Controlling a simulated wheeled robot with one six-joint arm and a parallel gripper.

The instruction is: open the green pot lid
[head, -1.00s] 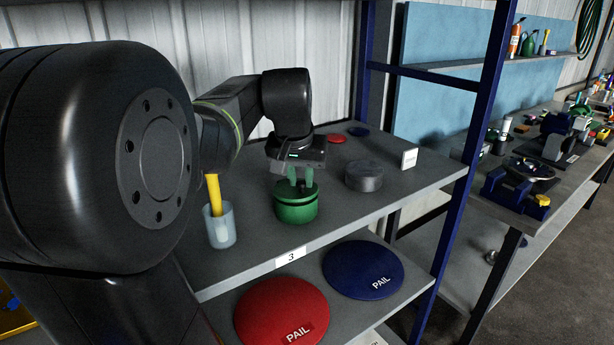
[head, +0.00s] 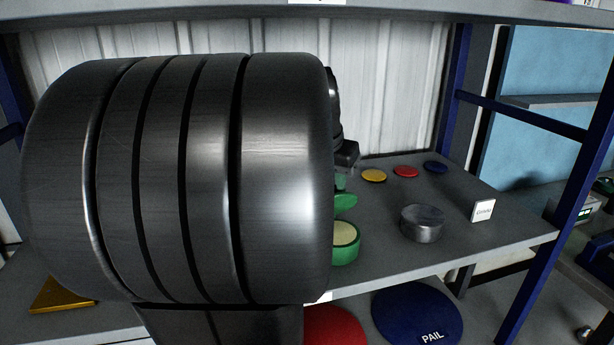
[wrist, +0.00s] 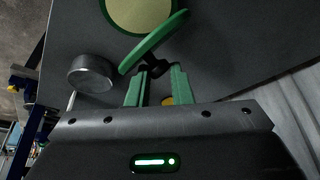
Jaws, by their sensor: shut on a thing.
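The green pot (head: 346,252) stands on the shelf, partly hidden behind my arm. Its top is uncovered and shows a pale yellow inside. It also shows at the top of the wrist view (wrist: 107,22). The green lid (head: 346,202) is off the pot, raised above it and towards the back. In the wrist view the lid (wrist: 160,38) is tilted, seen nearly edge-on. My gripper (wrist: 157,71) is shut on the lid's dark knob, between its green fingers. In the head view my arm hides most of the gripper.
A grey metal tin (head: 422,224) stands right of the pot, with a white card (head: 483,210) beyond it. Yellow (head: 373,176), red (head: 405,172) and blue (head: 436,167) discs lie at the back. A blue upright (head: 560,215) bounds the shelf's right end. Bare shelf lies between.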

